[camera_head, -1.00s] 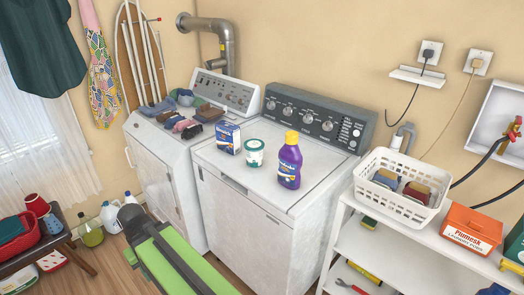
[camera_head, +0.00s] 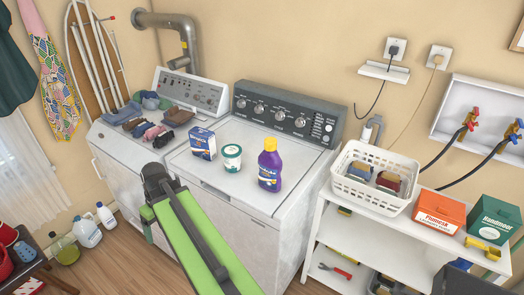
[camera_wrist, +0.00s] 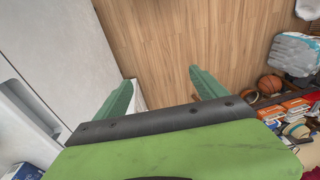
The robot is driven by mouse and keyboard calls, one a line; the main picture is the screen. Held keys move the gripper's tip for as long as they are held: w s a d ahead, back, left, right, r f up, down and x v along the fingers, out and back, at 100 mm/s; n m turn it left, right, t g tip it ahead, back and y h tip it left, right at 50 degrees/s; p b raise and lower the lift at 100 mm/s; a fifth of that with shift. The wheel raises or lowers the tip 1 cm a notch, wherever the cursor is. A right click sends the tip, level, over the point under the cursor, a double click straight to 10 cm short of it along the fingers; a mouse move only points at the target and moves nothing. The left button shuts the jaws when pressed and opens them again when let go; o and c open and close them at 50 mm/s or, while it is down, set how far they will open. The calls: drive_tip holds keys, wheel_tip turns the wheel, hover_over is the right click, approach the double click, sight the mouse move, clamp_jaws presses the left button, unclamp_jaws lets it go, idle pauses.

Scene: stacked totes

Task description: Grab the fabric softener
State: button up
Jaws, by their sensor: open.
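A purple bottle with a yellow cap (camera_head: 270,166), which looks like the fabric softener, stands upright on the white washer top (camera_head: 225,196), toward its right side. Its label is too small to read. A white and green tub (camera_head: 232,158) and a blue and white box (camera_head: 202,143) stand to its left. My gripper (camera_wrist: 160,77) shows in the wrist view with its two green fingers spread, empty, above the wooden floor. The bottle does not show in the wrist view. In the head view my green arm reaches up in front of the machines, left of the bottle and apart from it.
Folded clothes (camera_head: 150,130) lie on the left machine. A white basket (camera_head: 374,199), an orange box (camera_head: 439,211) and a green box (camera_head: 493,219) stand on the right shelf. Jugs (camera_head: 86,232) stand on the floor at left. The washer's front top area is clear.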

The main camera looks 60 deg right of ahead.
drive_tip(key=s+d+r+t+p, duration=0.1)
drive_tip(key=s+d+r+p, duration=0.1)
drive_tip(key=d+r+p, duration=0.35)
drive_tip(key=s+d+r+t+p, duration=0.1)
drive_tip(key=s+d+r+p, duration=0.1)
drive_tip(key=d+r, duration=0.7)
wheel_tip(320, 180, up, 10)
drive_tip(key=t+h+p, duration=0.2)
drive_tip(key=t+p, duration=0.2)
drive_tip(key=p, duration=0.6)
hover_over(277, 155)
drive_tip(key=s, duration=0.7)
drive_tip(key=shift+y, duration=0.3)
drive_tip(key=b+x, duration=1)
drive_tip(key=x, duration=0.1)
drive_tip(key=shift+d+f, duration=0.15)
drive_tip(key=shift+f, duration=0.2)
drive_tip(key=shift+w+f+b, duration=0.2)
drive_tip(key=shift+w+b, duration=0.1)
drive_tip(key=shift+b, duration=0.1)
drive_tip(key=b+x, duration=0.4)
drive_tip(key=shift+s+f, duration=0.25)
drive_tip(key=shift+f, duration=0.3)
drive_tip(key=shift+w+f+b, duration=0.3)
drive_tip(key=shift+b, duration=0.2)
drive_tip(key=shift+r, duration=0.2)
clamp_jaws()
